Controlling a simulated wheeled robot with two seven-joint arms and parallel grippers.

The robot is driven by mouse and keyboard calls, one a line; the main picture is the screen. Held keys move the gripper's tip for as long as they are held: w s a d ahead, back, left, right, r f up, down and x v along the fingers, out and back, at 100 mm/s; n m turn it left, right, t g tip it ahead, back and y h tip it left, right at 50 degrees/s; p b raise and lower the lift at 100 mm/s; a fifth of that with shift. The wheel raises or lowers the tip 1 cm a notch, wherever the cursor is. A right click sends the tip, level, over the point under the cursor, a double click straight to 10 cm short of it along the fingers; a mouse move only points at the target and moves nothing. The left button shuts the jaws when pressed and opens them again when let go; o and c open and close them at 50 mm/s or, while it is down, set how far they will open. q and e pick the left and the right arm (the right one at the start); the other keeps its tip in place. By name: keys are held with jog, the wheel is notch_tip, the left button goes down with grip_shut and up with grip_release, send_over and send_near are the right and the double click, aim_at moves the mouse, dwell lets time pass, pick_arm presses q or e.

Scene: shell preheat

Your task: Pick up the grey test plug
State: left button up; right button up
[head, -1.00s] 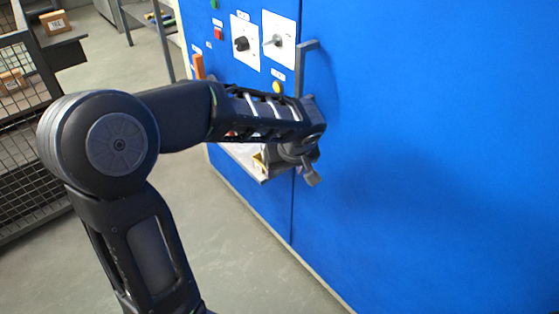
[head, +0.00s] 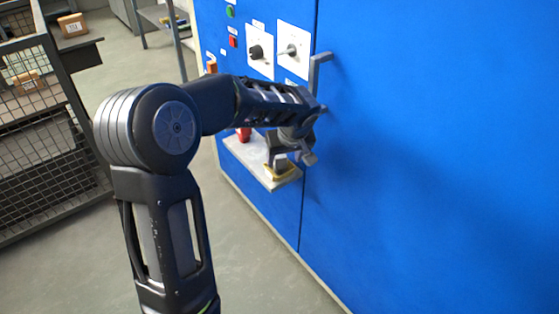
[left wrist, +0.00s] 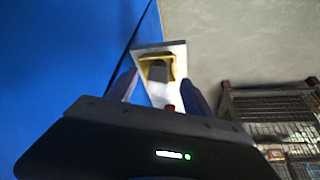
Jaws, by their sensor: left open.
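The grey test plug (left wrist: 157,72) shows in the left wrist view, in or against a yellow holder (left wrist: 172,62) on a small pale shelf. In the head view the shelf (head: 250,160) juts from the blue cabinet, and the yellow holder (head: 281,174) is at its near right end. My left gripper (left wrist: 160,86) is open, its two fingers apart, with the plug showing between and beyond their tips. In the head view my left gripper (head: 294,148) is over the shelf's right end and partly hides what stands there. My right gripper is not in view.
A red item (head: 243,134) stands on the shelf, left of the holder. The blue cabinet (head: 430,150) has a grey handle (head: 316,75), knob panels and buttons above the shelf. A wire-mesh cage (head: 45,130) is at left. The floor between is clear.

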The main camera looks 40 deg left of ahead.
aim_at(279, 157)
pick_arm(q)
jog(key=shift+w+a, duration=0.8)
jog(key=shift+a, duration=0.15)
jog(key=x, duration=0.5)
jog(key=shift+w+a, duration=0.25)
jog(key=shift+a, duration=0.15)
grip_shut()
